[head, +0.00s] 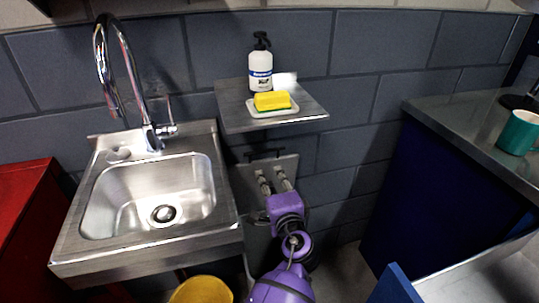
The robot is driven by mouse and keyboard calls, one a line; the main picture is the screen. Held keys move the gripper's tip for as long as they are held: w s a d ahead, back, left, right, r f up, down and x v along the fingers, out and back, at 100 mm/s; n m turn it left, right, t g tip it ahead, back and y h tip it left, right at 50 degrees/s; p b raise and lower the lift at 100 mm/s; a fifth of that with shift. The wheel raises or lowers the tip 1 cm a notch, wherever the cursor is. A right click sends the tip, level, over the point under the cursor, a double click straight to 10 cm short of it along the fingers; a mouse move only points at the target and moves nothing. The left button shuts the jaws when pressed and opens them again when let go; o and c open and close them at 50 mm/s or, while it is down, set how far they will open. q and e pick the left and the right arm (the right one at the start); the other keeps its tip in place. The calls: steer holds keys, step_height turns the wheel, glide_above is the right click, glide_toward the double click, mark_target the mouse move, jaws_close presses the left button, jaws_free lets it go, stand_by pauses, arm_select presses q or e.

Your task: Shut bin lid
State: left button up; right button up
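A grey metal panel (243,183), which looks like the raised bin lid, stands steeply tilted against the wall below the small shelf. A dark bracket shows at its top edge. The bin's body is mostly hidden behind my purple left arm. My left gripper (273,180) is in front of the panel, with its two grey fingers pointing up at it. A narrow gap shows between the fingers, and I see nothing held in it. I cannot tell whether the fingertips touch the panel. My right gripper is not in view.
A steel sink (150,195) with a tall tap stands left. The metal shelf (235,108) overhangs the panel, carrying a soap bottle (261,65) and a yellow sponge (272,101). A yellow round object (202,290) is below the sink. A counter with a teal mug (518,132) stands right.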

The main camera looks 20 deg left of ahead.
arm_select(q)
steer(key=w+a+r, duration=0.3)
steer(key=w, duration=0.5)
steer(key=shift+w+a+y, duration=0.15)
steer(key=shift+a+y, duration=0.1)
steer(key=shift+y, duration=0.05)
steer(key=shift+c, duration=0.5)
jaws_close()
